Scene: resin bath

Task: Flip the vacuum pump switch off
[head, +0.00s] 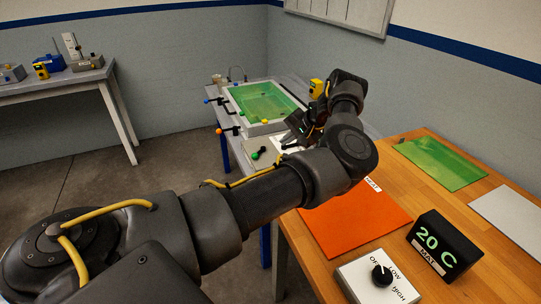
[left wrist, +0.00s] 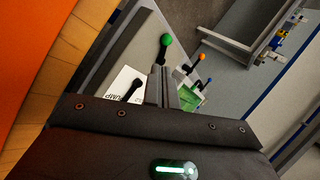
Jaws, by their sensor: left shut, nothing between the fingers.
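The pump switch (left wrist: 132,91) shows in the left wrist view as a black lever on a white plate (left wrist: 118,84) with partly hidden lettering ending in "UMP". In the head view the white plate (head: 279,143) is mostly covered by my left gripper (head: 287,139). My left gripper's fingers (left wrist: 162,73) are shut and empty, just to the right of the switch lever in the left wrist view. I cannot tell whether they touch it. A green-knobbed lever (left wrist: 165,42) stands beyond the fingertips; its knob also shows in the head view (head: 256,155). My right gripper is not in view.
The wooden table holds an orange sheet (head: 350,222), a dial box (head: 360,285), a "20 C" display (head: 437,240) and a green sheet (head: 440,163). A side bench (head: 60,83) stands far left.

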